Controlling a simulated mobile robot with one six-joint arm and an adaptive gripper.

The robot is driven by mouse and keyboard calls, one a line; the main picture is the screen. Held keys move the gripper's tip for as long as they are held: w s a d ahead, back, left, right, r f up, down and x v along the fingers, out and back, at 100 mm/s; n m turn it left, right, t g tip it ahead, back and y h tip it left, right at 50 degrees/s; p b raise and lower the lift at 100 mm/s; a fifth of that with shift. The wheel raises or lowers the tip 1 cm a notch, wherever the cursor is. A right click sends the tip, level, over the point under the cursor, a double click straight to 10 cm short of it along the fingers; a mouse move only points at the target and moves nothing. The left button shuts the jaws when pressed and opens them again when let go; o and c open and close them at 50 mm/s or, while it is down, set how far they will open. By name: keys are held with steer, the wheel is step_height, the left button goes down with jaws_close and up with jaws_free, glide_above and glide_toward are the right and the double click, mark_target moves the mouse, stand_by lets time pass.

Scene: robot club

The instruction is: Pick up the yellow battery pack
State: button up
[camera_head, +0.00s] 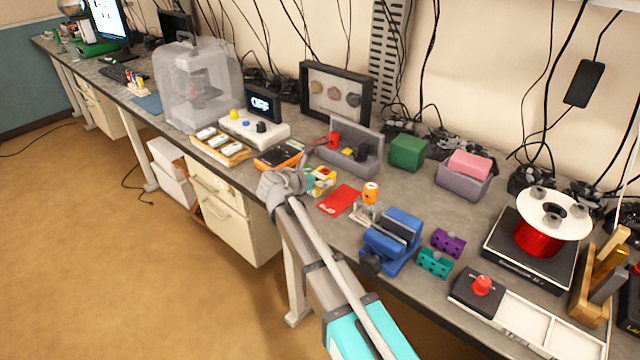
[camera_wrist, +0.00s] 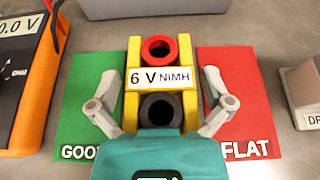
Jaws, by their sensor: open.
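The yellow battery pack (camera_wrist: 133,110) has a "6 V NiMH" label, a red ring terminal at its far end and a black one nearer me. My gripper (camera_wrist: 160,80) is open, one finger on each side of the pack, with small gaps visible. Its near end is hidden by my teal gripper body. In the head view the pack (camera_head: 324,176) shows partly beyond my gripper (camera_head: 288,185), by the red pad (camera_head: 340,199).
An orange meter (camera_wrist: 22,110) lies left of the pads. A grey holder (camera_wrist: 302,90) stands to the right and a grey box (camera_wrist: 150,8) behind. In the head view a blue vise (camera_head: 392,240) stands further right on the crowded bench.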

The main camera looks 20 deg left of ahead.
stand_by(0.4)
steer(key=c, duration=1.1)
steer(key=shift+r, duration=0.15)
steer(key=shift+c, duration=0.2)
step_height(320, 180, up, 3)
steer(key=p, duration=0.3)
steer(key=w+d+r+p+v, duration=0.1)
steer(key=r+p+v, duration=0.2)
steer(key=p+v, duration=0.7)
steer(key=v, duration=0.6)
steer(key=shift+s+r, duration=0.25)
steer(key=shift+s, duration=0.1)
